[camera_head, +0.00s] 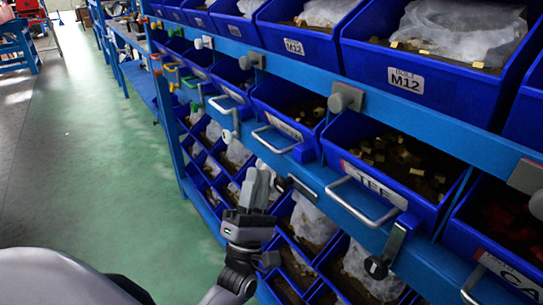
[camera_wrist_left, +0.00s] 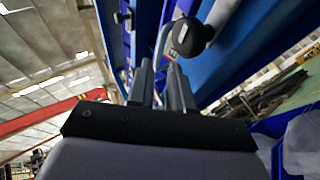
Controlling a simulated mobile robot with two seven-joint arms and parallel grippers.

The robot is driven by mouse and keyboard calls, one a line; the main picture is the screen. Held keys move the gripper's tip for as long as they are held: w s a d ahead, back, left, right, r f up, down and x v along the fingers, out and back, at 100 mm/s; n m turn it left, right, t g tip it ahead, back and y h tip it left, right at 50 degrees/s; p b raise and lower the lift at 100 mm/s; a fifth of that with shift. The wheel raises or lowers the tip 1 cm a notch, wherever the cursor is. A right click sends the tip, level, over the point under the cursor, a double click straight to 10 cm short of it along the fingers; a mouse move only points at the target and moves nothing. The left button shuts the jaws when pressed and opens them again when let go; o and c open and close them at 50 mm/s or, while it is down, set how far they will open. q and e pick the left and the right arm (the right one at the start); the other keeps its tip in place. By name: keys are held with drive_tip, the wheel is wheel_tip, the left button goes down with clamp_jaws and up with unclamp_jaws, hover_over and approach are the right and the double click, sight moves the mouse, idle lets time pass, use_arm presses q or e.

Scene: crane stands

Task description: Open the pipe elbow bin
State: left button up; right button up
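My left gripper (camera_head: 258,178) points up in front of the rack, with its two fingers slightly apart and nothing seen between them. A blue bin with a partly hidden label and a pale bar handle (camera_head: 276,142) is above it. To its right is a bin marked TEE, with a handle (camera_head: 362,204) and small brass-coloured fittings inside. I cannot read which bin is the pipe elbow one. In the left wrist view the fingers (camera_wrist_left: 162,78) point at a pale curved bar (camera_wrist_left: 161,45) beside a black knob (camera_wrist_left: 188,37). They look short of it; contact cannot be told. My right gripper is not in view.
Upper bins marked M12 (camera_head: 405,80) hold plastic bags. Smaller bins fill the lower rack. The green floor (camera_head: 120,170) on the left is clear.

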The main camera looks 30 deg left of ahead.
use_arm(q)
drive_tip(key=x, duration=0.6)
drive_tip(key=shift+w+r+p, duration=0.1)
drive_tip(key=shift+r+p, duration=0.05)
drive_tip(key=shift+p, duration=0.25)
clamp_jaws()
idle(1.0)
